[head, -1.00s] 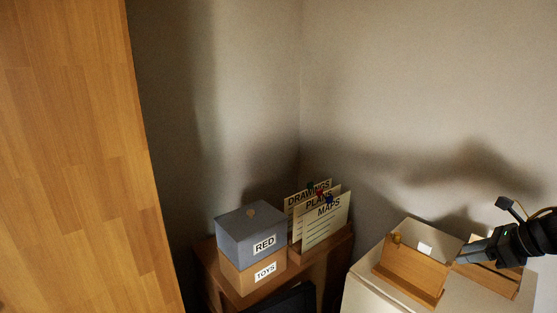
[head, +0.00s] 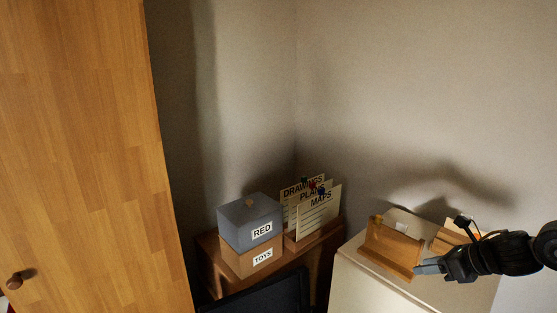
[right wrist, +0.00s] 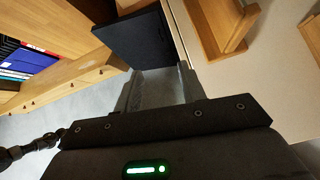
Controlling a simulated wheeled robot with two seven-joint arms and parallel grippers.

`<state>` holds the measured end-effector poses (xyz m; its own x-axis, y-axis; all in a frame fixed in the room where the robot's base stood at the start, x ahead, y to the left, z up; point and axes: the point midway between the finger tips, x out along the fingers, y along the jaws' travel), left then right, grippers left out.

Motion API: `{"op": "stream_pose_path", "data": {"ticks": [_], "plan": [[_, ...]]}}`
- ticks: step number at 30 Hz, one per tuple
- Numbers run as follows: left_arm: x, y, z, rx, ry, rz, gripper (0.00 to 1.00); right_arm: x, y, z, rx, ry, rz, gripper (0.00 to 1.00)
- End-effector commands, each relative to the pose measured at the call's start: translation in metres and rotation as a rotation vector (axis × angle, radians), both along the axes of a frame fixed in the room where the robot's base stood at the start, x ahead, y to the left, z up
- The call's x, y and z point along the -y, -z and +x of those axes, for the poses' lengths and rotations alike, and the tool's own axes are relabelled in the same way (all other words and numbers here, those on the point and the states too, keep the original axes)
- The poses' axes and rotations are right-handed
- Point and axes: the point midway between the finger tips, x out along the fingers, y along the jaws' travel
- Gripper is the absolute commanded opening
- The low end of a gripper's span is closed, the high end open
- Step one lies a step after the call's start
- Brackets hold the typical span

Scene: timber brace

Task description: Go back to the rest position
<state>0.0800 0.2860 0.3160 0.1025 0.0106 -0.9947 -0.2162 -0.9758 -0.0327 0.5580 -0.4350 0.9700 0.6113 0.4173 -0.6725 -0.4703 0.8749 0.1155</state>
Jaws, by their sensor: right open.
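My right gripper (head: 428,267) comes in from the right in the head view, beside a wooden holder on the pale cabinet. In the right wrist view its two grey fingers (right wrist: 160,88) stand apart with nothing between them. My left gripper is in neither current view. The wooden holder (head: 391,250) stands upright on the cabinet top (head: 375,278), just left of my right fingers. It also shows at the top of the right wrist view (right wrist: 215,28), apart from the fingers.
A second wooden piece (head: 449,238) is partly hidden behind my right arm. A blue-grey box (head: 247,213) labelled RED sits on a TOYS box (head: 238,260), beside upright cards (head: 318,212). A dark panel (head: 270,298) stands in front. A tall wooden door (head: 80,150) fills the left.

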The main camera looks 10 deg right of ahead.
Motion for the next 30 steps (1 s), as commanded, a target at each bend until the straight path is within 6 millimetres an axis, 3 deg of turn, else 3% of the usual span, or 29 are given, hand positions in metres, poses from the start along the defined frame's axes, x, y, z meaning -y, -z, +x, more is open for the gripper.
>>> {"op": "stream_pose_path", "data": {"ticks": [8,12,15,18,21,30], "plan": [[0.004,0.001,-0.012,-0.014,-0.002,-0.005,0.44,-0.106,0.069,0.005,-0.074,0.22,0.295,0.4],[0.01,0.001,-0.011,-0.014,-0.004,-0.012,0.44,-0.174,0.109,-0.017,-0.19,0.52,0.626,0.4],[0.014,0.001,-0.01,-0.013,-0.005,-0.016,0.44,-0.202,0.134,-0.047,-0.32,0.84,0.909,0.4],[0.015,0.0,-0.009,-0.012,-0.005,-0.016,0.44,-0.21,0.159,-0.087,-0.461,1.217,1.171,0.4],[0.014,0.0,-0.009,-0.011,-0.006,-0.015,0.44,-0.206,0.183,-0.13,-0.572,1.576,1.362,0.4],[0.004,0.0,-0.009,-0.011,-0.002,-0.005,0.44,-0.192,0.225,-0.244,-0.706,2.374,1.614,0.4]]}}
